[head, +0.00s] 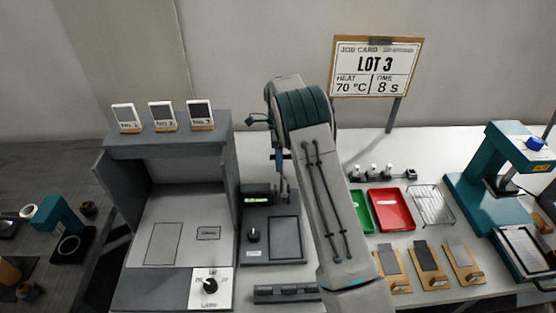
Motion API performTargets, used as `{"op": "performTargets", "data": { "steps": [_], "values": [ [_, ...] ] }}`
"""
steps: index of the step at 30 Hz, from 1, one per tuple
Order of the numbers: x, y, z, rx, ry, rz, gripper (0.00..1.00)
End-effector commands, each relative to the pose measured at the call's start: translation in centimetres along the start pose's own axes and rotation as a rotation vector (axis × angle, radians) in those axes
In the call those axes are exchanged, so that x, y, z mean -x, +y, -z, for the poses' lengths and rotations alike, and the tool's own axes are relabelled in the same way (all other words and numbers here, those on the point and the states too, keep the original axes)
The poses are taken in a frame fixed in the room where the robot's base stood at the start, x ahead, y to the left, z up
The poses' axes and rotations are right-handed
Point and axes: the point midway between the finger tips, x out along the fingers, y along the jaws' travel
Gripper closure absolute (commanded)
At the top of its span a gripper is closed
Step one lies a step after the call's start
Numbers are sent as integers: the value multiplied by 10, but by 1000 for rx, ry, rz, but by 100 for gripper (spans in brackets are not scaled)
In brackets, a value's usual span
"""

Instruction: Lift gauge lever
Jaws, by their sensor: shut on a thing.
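My arm rises in front of the middle of the bench and bends over at the top. Narrow grey and blue parts hang down just left of it, and my gripper (284,190) appears to be their low end, behind the grey device. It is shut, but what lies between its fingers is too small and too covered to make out. I cannot make out a gauge lever clearly; my arm covers the bench behind it. The grey device (287,226) has a lit green display (258,199) and a black knob (253,236).
A grey booth (218,170) with a lamp dial (210,284) stands left. A green tray (361,211), red tray (391,209) and wire rack (431,205) lie right of my arm. Several wooden boards lie in front. A teal press (475,200) stands far right.

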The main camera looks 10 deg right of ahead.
Motion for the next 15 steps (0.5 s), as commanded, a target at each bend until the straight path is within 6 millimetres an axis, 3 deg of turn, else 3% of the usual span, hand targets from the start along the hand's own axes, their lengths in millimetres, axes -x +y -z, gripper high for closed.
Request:
{"op": "performTargets", "data": {
  "steps": [1,15],
  "values": [
    [-12,-5,0,0,1,-6,100],
    [-16,-6,3,-5,-2,-10,100]
  ]
}}
